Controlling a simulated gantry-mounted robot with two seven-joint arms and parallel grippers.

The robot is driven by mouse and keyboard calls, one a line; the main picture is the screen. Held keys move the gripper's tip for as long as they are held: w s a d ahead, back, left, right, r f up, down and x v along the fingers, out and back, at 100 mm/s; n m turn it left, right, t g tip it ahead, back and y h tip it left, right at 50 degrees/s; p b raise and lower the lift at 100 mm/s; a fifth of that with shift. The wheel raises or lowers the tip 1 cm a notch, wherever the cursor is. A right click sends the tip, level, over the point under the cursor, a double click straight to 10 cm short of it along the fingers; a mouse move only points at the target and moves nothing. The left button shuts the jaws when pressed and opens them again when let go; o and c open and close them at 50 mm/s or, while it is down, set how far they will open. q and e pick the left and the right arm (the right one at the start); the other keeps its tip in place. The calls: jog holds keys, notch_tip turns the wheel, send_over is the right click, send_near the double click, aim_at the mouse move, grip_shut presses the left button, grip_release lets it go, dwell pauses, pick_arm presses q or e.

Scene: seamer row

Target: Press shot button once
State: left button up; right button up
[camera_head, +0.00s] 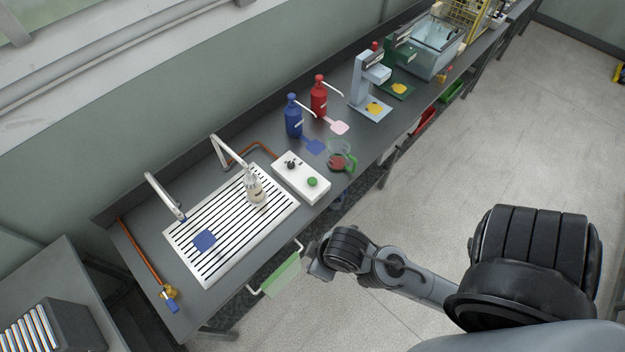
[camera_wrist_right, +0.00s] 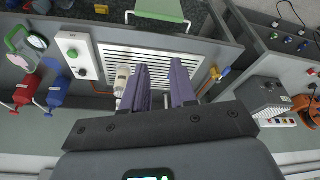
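A white control box (camera_head: 300,178) stands on the bench to the right of the slotted drip tray. It carries a round green button (camera_head: 312,182) and a black knob (camera_head: 291,164). The green button also shows in the right wrist view (camera_wrist_right: 72,53), left of the fingers. No label can be read, so I cannot tell which control is the shot button. My right gripper (camera_wrist_right: 160,65) is open and empty, its purple fingers apart over the tray area in that view, away from the box. Its fingers do not show in the head view. My left gripper is not in view.
A pale bottle (camera_head: 256,188) stands on the drip tray (camera_head: 215,262), beside two tall spouts. A green jug (camera_head: 341,158), a blue bottle (camera_head: 293,118) and a red bottle (camera_head: 319,97) stand beyond the box. A green towel (camera_head: 281,277) hangs at the bench front.

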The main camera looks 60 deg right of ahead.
grip_shut()
dwell(1.0)
